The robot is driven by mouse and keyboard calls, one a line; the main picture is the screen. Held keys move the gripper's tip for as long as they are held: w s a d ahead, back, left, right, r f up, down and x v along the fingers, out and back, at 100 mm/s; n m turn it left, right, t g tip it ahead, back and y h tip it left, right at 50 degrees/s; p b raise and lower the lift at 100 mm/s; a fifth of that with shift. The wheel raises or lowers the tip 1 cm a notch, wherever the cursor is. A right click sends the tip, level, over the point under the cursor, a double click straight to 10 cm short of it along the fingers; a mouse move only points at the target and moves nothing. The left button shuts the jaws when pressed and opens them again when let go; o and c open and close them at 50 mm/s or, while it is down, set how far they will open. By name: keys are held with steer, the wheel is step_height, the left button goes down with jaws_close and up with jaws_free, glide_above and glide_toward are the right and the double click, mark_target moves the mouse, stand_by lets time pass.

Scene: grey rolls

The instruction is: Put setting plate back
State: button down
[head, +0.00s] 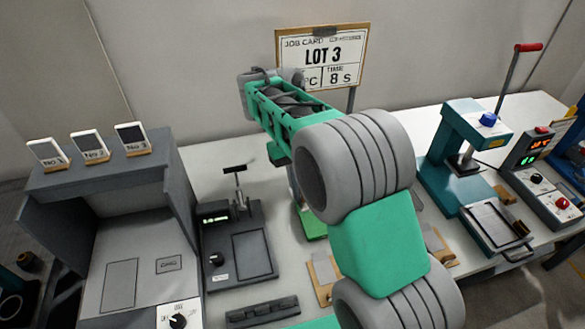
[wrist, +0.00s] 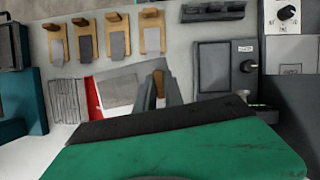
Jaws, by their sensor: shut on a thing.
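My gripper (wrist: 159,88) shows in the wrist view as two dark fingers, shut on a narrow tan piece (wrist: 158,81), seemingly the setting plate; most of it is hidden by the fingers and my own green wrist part. In the head view my arm hides the gripper and what it holds. Several grey plates (wrist: 118,43) on tan wooden holders stand in a row along the top of the wrist view, apart from my fingers. Left of the fingers lies a grey rectangle (wrist: 118,92) beside a red strip.
A grey device with a small display (head: 238,245) and a dark slotted rack (head: 262,312) stand left of my arm. A large grey cabinet (head: 115,235) is at the left. A teal press (head: 462,150) and control box (head: 545,180) are at right. The job card (head: 322,58) stands behind.

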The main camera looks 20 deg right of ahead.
steer(key=n, duration=0.1)
steer(key=w+f+n+h, duration=0.1)
steer(key=n, duration=0.1)
steer(key=shift+a+f, duration=0.1)
steer(key=w+a+f+n+t+h+b, duration=0.25)
steer(key=w+n+t, duration=0.2)
steer(key=n, duration=0.75)
steer(key=n+p, duration=0.1)
steer(key=p, duration=0.1)
glide_above(283, 185)
step_height(283, 185, down, 10)
steer(key=shift+s+f, duration=0.15)
steer(key=shift+f, duration=0.05)
steer(key=shift+w+f, duration=0.2)
steer(key=shift+f, duration=1.6)
steer(key=shift+f, duration=0.1)
steer(key=c, duration=1.5)
jaws_free()
steer(key=shift+o, duration=0.2)
